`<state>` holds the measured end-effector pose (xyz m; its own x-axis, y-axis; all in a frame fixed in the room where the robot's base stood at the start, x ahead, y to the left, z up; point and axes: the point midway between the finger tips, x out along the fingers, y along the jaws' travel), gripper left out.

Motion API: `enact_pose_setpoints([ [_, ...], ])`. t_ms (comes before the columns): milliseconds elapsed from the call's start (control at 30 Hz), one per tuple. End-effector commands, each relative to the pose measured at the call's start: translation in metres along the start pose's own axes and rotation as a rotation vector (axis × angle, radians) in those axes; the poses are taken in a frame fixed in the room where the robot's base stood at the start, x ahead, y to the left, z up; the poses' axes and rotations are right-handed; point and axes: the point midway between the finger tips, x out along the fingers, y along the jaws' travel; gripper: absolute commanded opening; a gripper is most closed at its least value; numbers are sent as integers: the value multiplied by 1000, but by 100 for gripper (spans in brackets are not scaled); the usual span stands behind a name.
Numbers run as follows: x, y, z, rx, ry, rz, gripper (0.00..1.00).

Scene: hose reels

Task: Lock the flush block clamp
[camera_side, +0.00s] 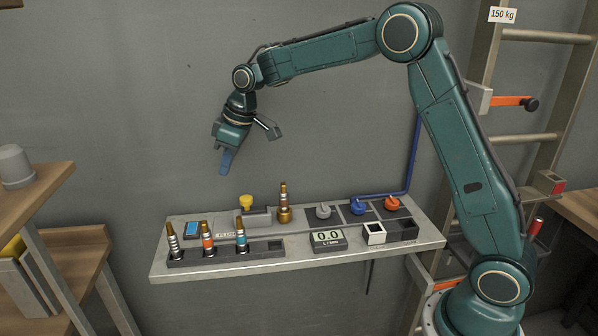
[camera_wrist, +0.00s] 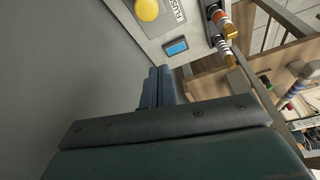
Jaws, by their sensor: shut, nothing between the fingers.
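The knob also shows at the top edge of the wrist view (camera_wrist: 147,9). A brass fitting (camera_side: 284,206) stands upright at the block's right end. My gripper (camera_side: 226,163) is shut and empty, pointing down, above and a little left of the yellow knob, clear of it. Its blue fingers show together in the wrist view (camera_wrist: 160,76). I cannot tell whether the clamp is locked.
Several hose nozzles (camera_side: 207,239) stand in a dark rack along the shelf's front left. A blue-screened device (camera_side: 193,229) lies behind them. Air above the shelf is free.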

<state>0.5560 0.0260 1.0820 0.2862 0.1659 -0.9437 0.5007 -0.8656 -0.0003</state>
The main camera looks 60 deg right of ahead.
Motion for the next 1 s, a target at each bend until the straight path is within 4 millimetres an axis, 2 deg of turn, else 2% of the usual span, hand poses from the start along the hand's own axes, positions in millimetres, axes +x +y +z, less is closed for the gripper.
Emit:
enact_pose_setpoints([
  [300, 46, 0, 1, -1, -4, -2, 0],
  [600, 83, -1, 1, 0, -3, -1, 0],
  [1000, 70, 0, 31, 2, 0, 1, 0],
])
